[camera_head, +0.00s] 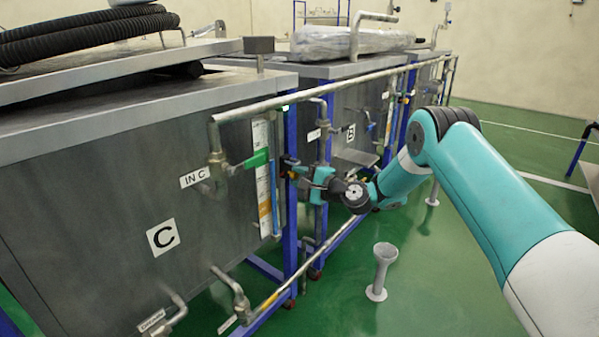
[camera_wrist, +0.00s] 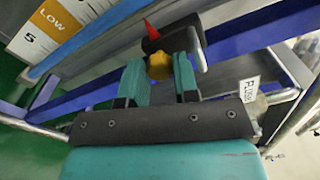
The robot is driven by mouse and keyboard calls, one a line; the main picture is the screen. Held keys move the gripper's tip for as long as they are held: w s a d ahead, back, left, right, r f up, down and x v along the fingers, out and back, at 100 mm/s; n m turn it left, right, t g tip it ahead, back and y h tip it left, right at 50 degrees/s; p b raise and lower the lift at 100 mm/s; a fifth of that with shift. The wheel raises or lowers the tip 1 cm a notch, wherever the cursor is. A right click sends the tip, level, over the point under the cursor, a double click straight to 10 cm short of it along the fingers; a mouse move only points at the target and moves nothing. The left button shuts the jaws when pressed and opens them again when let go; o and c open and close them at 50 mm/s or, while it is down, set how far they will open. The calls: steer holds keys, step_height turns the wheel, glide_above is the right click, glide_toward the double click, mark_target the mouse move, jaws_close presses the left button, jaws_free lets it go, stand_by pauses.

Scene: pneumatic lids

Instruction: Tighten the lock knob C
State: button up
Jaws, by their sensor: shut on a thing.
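The yellow lock knob (camera_wrist: 158,67) sits in the middle of the wrist view, on a dark block with a red pointer (camera_wrist: 150,29). My gripper (camera_wrist: 160,72) has its teal fingers on both sides of the knob and is shut on it. The fingers hide part of its sides. In the head view my gripper (camera_head: 302,172) is at the blue post, beside the level scale (camera_head: 263,182) of the steel tank marked C (camera_head: 110,205). The knob is too small and covered there to make out clearly.
Blue frame posts (camera_head: 290,240) stand close by. A grey floor funnel (camera_head: 380,272) stands below right. Green floor is open at right.

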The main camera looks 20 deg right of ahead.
steer(key=shift+d+m+p, duration=0.1)
steer(key=shift+m+p, duration=0.2)
steer(key=shift+m, duration=0.4)
